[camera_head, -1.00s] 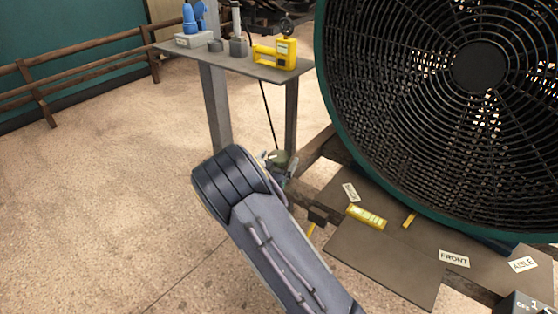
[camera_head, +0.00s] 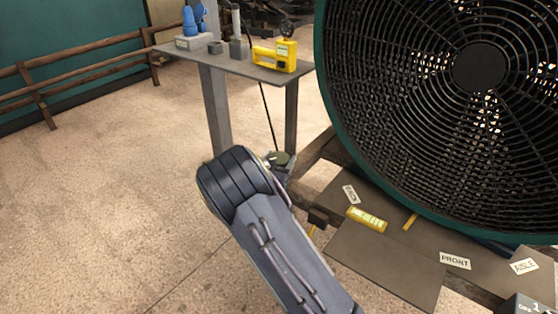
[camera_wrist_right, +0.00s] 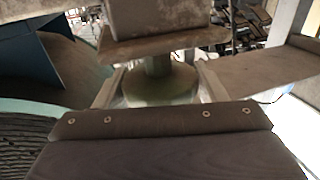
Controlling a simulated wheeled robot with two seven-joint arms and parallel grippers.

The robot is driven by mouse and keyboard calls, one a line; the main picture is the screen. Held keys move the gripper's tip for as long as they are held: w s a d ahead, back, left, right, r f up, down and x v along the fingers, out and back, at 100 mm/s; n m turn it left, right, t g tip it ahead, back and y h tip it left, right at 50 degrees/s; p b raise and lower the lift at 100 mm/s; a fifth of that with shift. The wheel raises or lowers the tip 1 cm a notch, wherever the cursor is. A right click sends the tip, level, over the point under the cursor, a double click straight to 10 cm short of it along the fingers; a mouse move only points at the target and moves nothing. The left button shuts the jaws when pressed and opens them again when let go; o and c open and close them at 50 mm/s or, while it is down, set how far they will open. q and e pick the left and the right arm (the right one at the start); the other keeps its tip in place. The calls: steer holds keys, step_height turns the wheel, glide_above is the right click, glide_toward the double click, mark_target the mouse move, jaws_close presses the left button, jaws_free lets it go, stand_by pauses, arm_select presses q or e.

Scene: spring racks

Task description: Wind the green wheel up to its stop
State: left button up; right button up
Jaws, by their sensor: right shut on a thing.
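The green wheel (camera_head: 280,158) is small and sits at the side of the fan's wooden frame, below the shelf; only its top shows past my arm in the head view. It also shows in the right wrist view (camera_wrist_right: 160,86), between the two fingers. My right gripper (camera_wrist_right: 158,90) is shut on the green wheel, a finger on each side of its rim. In the head view my right gripper (camera_head: 276,166) is mostly hidden behind its own forearm. Any mark of the wheel's stop cannot be made out. My left gripper is not in view.
A large fan (camera_head: 480,68) in a green ring stands at right, close to the arm. A grey shelf (camera_head: 225,62) with a yellow device (camera_head: 275,55) and blue-topped box (camera_head: 194,40) stands above the wheel. Boards with FRONT (camera_head: 455,261) and AISLE labels lie at lower right. Floor at left is clear.

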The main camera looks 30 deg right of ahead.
steer(key=shift+s+f+n+t+y+b, duration=0.1)
steer(key=shift+f+n+t+y+b, duration=0.1)
steer(key=shift+n+t+y+b, duration=1)
steer(key=n+t+y+b, duration=0.1)
steer(key=n+y+b, duration=0.1)
steer(key=n+t+y+b, duration=0.1)
steer(key=t+y+b, duration=0.1)
steer(key=y, duration=0.1)
steer(key=shift+d+n, duration=0.15)
steer(key=shift+n, duration=0.25)
steer(key=n+t+y+b, duration=0.1)
steer(key=n+y+b, duration=0.1)
steer(key=y, duration=0.2)
steer(key=shift+r+b, duration=0.1)
steer(key=shift+b, duration=0.3)
steer(key=shift+n+t+y+b, duration=0.3)
steer(key=shift+n+y+b, duration=0.05)
steer(key=shift+n+y, duration=0.4)
steer(key=shift+r, duration=0.15)
steer(key=o, duration=1)
